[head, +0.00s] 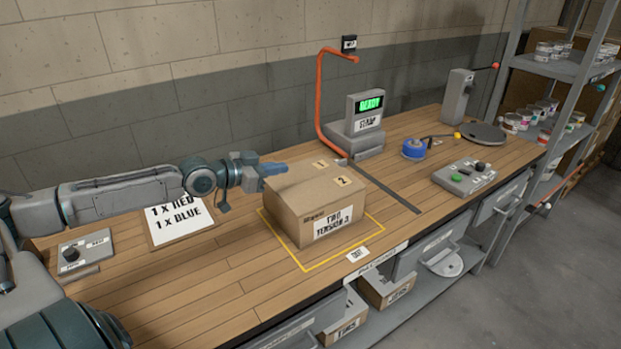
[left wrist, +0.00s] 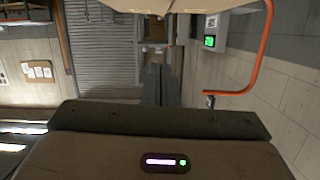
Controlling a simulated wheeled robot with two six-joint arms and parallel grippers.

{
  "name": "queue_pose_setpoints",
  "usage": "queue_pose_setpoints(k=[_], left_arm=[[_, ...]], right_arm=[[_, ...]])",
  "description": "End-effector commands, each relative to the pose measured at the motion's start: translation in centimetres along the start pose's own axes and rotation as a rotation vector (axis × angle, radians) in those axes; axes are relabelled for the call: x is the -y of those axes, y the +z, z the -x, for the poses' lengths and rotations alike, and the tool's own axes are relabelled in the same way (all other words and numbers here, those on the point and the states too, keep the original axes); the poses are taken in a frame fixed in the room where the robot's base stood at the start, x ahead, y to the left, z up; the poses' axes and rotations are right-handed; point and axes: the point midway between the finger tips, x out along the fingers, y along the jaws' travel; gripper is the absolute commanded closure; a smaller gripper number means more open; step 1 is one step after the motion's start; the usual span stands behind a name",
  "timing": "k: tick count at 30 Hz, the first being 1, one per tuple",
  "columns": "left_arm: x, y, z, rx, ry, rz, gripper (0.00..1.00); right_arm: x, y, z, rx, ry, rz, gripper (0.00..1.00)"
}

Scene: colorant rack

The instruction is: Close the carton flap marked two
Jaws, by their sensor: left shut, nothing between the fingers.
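The carton (head: 313,213) sits on the wooden bench inside a yellow outline, with a label on its front. Its top looks closed or nearly so. The flap marked 2 (head: 343,182) lies about flat on the right of the top; the flap marked 1 (head: 320,164) is at the back. My left gripper (head: 275,168) is at the carton's upper left back corner, its fingers shut and empty; I cannot tell if they touch the cardboard. In the left wrist view the shut fingers (left wrist: 159,85) point ahead, with pale cardboard (left wrist: 160,5) at the top edge. My right gripper is not in view.
A grey device with a green READY screen (head: 369,106) and an orange bent tube (head: 319,95) stand behind the carton. A blue tape roll (head: 414,149) and a button box (head: 463,177) are to the right. The front left of the bench (head: 190,285) is clear.

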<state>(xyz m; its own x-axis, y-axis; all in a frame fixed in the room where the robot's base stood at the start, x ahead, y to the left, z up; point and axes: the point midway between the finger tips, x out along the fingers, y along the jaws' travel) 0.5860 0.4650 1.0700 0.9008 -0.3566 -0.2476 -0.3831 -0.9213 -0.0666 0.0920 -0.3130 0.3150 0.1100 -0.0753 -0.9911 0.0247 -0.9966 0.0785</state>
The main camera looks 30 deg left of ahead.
Motion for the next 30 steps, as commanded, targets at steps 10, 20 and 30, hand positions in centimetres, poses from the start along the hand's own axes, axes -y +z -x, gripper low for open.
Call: queue_pose_setpoints(k=[10,20,30], left_arm=[[0.3,-0.1,-1.3,-0.01,-0.01,0.005,1.0],[0.1,-0.3,-3.6,-0.011,-0.003,0.005,1.0],[0.1,-0.4,-6.7,-0.01,-0.001,0.006,1.0]], right_arm=[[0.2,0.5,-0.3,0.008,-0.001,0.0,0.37],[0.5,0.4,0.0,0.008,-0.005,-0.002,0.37],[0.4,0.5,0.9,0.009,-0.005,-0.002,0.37]])
